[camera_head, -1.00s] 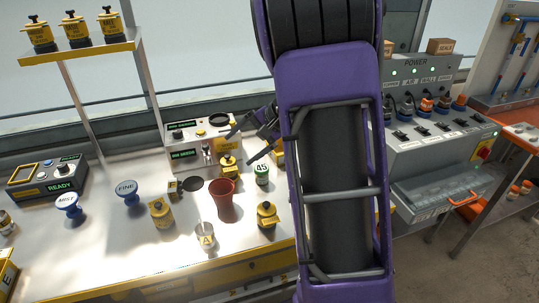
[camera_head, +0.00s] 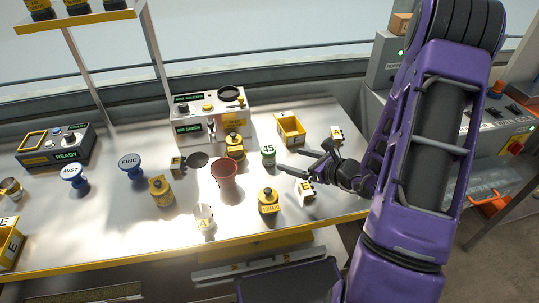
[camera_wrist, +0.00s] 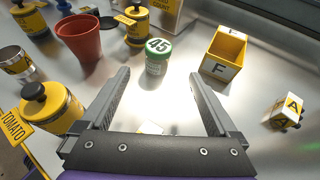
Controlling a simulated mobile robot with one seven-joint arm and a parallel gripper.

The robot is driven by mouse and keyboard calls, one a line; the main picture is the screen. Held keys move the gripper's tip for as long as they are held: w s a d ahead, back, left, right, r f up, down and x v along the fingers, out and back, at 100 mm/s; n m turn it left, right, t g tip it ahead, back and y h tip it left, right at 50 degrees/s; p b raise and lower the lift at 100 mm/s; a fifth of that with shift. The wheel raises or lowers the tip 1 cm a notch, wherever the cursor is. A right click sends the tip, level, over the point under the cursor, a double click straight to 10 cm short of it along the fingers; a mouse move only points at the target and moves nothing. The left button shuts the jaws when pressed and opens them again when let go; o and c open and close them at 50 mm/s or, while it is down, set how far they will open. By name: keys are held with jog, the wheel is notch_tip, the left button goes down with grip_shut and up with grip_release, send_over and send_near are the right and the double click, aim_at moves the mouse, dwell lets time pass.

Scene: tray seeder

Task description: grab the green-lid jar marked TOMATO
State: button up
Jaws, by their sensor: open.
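In the wrist view my gripper (camera_wrist: 159,74) shows both fingers apart, short of the jar. The tag reading TOMATO is on a yellow jar with a dark knob (camera_wrist: 55,108), left of my gripper; this yellow jar also shows in the head view (camera_head: 268,203).
A red cup (camera_head: 226,183) and another yellow jar (camera_head: 235,148) stand left of the green-lid jar. A yellow bin marked F (camera_head: 290,130) is behind my fingers. A small block marked A (camera_wrist: 287,110) lies right.

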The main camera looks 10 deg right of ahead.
aim_at(274, 155)
jog(key=x, duration=1.1)
jog(key=shift+a+f, duration=0.2)
jog(key=c, duration=1.4)
jog(key=shift+c, duration=0.5)
jog(key=shift+r, duration=0.15)
